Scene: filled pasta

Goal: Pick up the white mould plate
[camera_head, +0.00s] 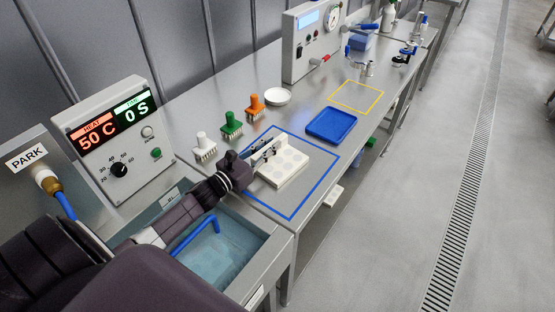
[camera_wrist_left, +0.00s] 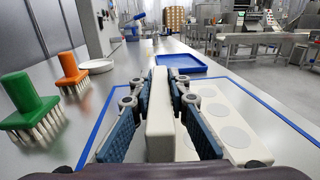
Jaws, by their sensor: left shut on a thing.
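The white mould plate (camera_head: 290,172) lies flat inside the blue outlined square on the steel bench. It has round recesses on top and an upright white bar along its left side. In the left wrist view the plate (camera_wrist_left: 245,152) is right of the fingers. My left gripper (camera_head: 262,150) is shut on the upright bar, with one blue ribbed pad on each side of it in the wrist view (camera_wrist_left: 162,120). The bar's lower part is partly hidden by the fingers. My right gripper is not in view.
A blue tray (camera_head: 331,126) lies beyond the plate. A water basin (camera_head: 225,250) is at the front. A yellow outlined square (camera_head: 357,97) is empty.

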